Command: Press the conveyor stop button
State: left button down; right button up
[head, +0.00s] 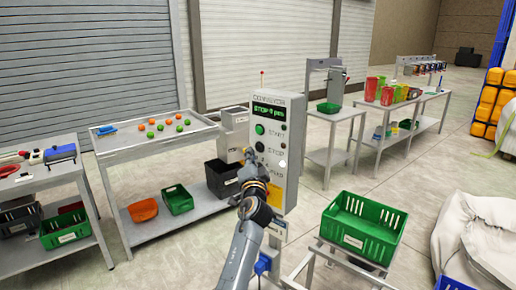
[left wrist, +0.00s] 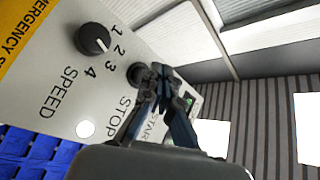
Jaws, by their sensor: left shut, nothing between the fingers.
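The grey conveyor control box (head: 290,150) stands upright, with a lit green display reading "STOP". Its dark stop button (head: 260,147) sits below the green start button (head: 260,129). My left gripper (head: 249,154) is shut and empty, just in front of the panel near the stop button. In the left wrist view the closed fingertips (left wrist: 160,74) lie right beside the round dark stop button (left wrist: 135,74). I cannot tell whether they touch it. The speed knob (left wrist: 93,39) and the green start button (left wrist: 188,101) also show there. My right gripper is not in view.
A sorting table (head: 150,150) with orange and green balls stands left of the box. A black bin (head: 222,178) is on its lower shelf. A green crate (head: 362,226) on a stand is at the front right. Open floor lies behind that crate.

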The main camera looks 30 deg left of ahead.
pick_arm(q)
jog(key=s, duration=0.1)
jog(key=s+p, duration=0.1)
jog(key=s, duration=0.1)
jog(key=s+p, duration=0.1)
jog(key=shift+s+a, duration=0.25)
jog(key=shift+a, duration=0.15)
dwell(0.4)
